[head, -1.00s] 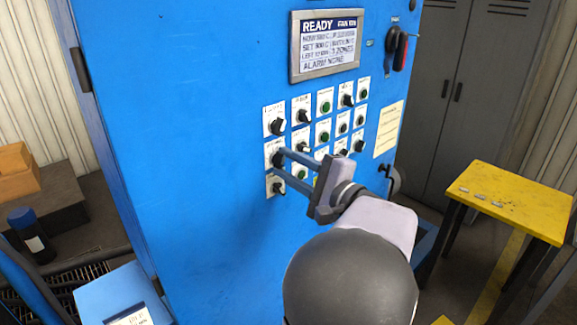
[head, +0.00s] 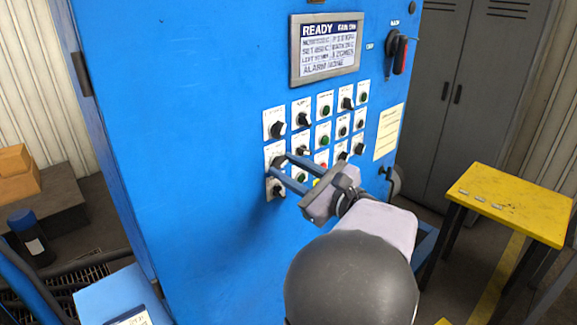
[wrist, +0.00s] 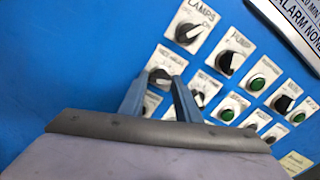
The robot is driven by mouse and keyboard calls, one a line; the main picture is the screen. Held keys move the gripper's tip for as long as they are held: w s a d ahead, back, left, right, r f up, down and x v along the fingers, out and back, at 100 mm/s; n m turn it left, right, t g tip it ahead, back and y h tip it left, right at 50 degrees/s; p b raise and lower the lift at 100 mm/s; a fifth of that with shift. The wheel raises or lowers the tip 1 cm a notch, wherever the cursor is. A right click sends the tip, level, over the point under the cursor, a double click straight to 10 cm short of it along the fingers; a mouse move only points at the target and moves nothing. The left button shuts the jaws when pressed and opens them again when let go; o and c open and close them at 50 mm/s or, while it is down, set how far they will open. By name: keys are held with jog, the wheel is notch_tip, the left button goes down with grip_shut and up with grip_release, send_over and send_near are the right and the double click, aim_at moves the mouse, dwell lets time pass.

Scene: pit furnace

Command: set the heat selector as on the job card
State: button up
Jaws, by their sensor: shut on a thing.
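The control panel carries a grid of black rotary knobs and round buttons on white plates. My gripper (head: 279,168) is shut on a black selector knob (wrist: 160,76), second from the top in the left column, below the LAMPS knob (wrist: 190,32). Its plate's lettering is too small to read. The fingers hide part of this knob in the head view. A screen (head: 327,47) above reads READY; its smaller lines are blurred. A cream sheet (head: 388,132) is on the panel's right side and a paper (head: 130,318) lies at lower left; I cannot tell which is the job card.
Other knobs and buttons sit close around the gripper. A red-handled switch (head: 401,55) is at the panel's upper right. A yellow table (head: 515,205) with small metal pieces stands to the right. A dark bottle (head: 28,235) stands at left.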

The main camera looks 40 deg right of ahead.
jog(key=shift+m, duration=0.6)
jog(key=o, duration=1)
jog(key=shift+o, duration=0.2)
jog(key=shift+s, duration=0.1)
jog(key=s+b, duration=0.3)
jog(key=s, duration=0.4)
